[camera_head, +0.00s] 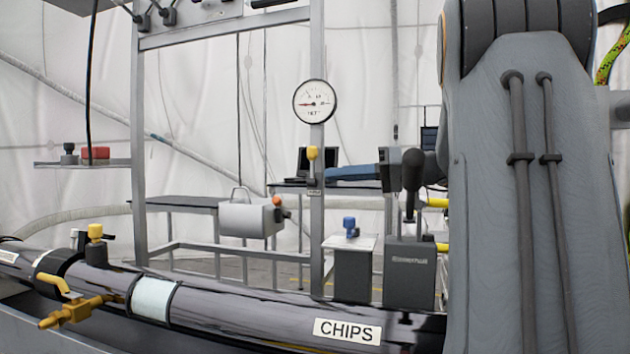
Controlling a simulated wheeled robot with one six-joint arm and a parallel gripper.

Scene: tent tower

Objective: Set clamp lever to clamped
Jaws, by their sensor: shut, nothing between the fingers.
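A black-handled lever (412,172) stands nearly upright on a grey block (409,277), just left of my arm. It looks like the clamp lever, but no readable mark shows which setting it is in. My grey arm fills the right side of the picture and hides what is behind it. My gripper cannot be made out, so its distance from the lever does not show.
A dark pipe labelled CHIPS (347,331) crosses the front. A brass valve (72,312) with a yellow handle is at left. A blue-knobbed box (353,272) stands beside the grey block. A gauge (314,101) hangs on a post. Yellow parts (438,203) show beside my arm.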

